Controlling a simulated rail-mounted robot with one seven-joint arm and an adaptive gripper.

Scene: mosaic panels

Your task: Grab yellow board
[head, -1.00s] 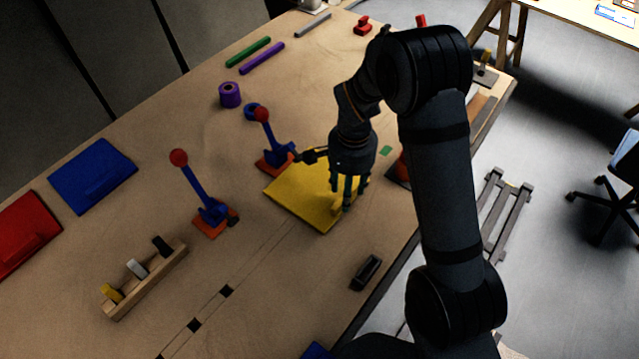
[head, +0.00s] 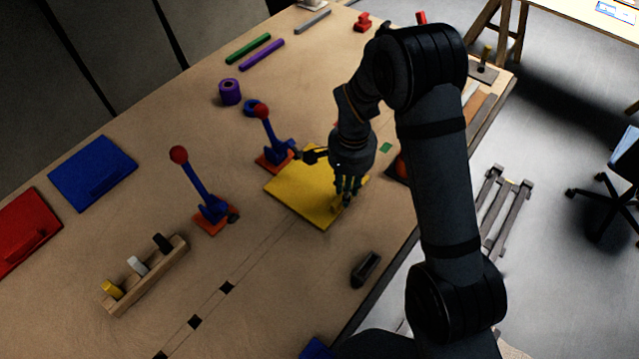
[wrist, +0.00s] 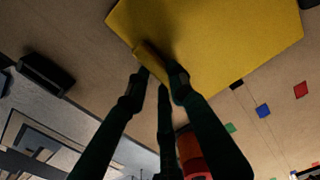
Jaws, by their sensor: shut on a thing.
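The yellow board (head: 310,191) lies flat on the wooden table, near its front edge. A raised yellow grip stands near its right side. My gripper (head: 347,196) is over that right side, pointing down, with its fingers closed on the grip. In the wrist view the yellow board (wrist: 215,40) fills the top. My gripper's fingertips (wrist: 158,78) are on both sides of the raised grip (wrist: 151,62), whose far part is in shadow. I see no gap under the board.
A black object (head: 366,268) lies near the front edge. A blue board (head: 92,174) and a red board (head: 28,232) lie far left.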

